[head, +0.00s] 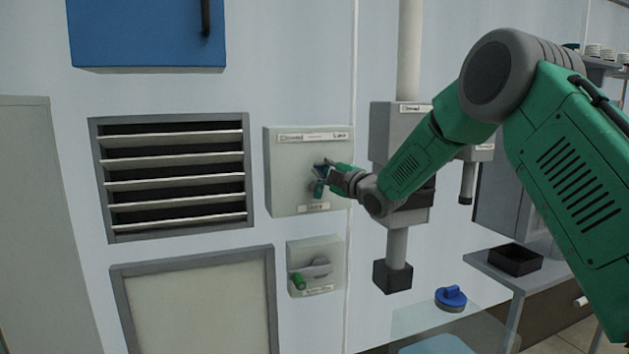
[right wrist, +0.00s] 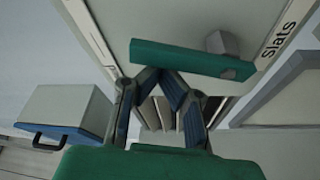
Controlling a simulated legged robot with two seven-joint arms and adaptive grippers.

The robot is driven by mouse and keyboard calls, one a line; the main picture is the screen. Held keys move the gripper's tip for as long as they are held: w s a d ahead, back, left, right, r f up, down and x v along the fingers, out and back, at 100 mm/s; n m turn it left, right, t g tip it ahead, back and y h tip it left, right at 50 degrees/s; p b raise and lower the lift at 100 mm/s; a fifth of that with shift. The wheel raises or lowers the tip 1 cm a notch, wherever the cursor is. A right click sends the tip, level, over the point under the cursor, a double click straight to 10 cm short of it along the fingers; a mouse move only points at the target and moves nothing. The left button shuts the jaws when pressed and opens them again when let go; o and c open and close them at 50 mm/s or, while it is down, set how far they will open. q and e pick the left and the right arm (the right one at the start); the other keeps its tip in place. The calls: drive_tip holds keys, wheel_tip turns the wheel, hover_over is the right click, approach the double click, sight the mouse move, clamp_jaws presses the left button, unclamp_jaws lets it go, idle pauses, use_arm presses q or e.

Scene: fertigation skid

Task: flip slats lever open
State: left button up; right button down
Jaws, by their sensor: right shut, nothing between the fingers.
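The slats lever is on a pale wall box (head: 283,178) in the middle of the head view. Its green handle (head: 319,189) is partly hidden by my right gripper (head: 325,168). In the right wrist view, the green handle (right wrist: 180,58) lies nearly level across the picture beside a grey hub (right wrist: 222,42), with a "slats" label (right wrist: 276,40) to the right. My right gripper (right wrist: 160,74) is shut and empty, its fingertips right by the handle; I cannot tell if they touch it. The louvre (head: 177,170) left of the box shows dark gaps between its slats. My left gripper is not in view.
A second lever box (head: 314,265) with a green-tipped grey lever is just below. A grey unit on a vertical pipe (head: 397,245) stands close on the right, behind my right arm. A blue cabinet (head: 147,35) hangs upper left. A blue knobbed object (head: 451,298) sits lower right.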

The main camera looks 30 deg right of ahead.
drive_tip(key=shift+s+d+f+m+t+h+b, duration=0.15)
drive_tip(key=shift+d+m+b, duration=0.25)
drive_tip(key=shift+m, duration=0.4)
drive_tip(key=shift+w+d+m+t+h+b, duration=0.15)
drive_tip(key=shift+d+m+t+b, duration=0.2)
drive_tip(key=shift+m, duration=0.45)
drive_tip(key=shift+s, duration=0.15)
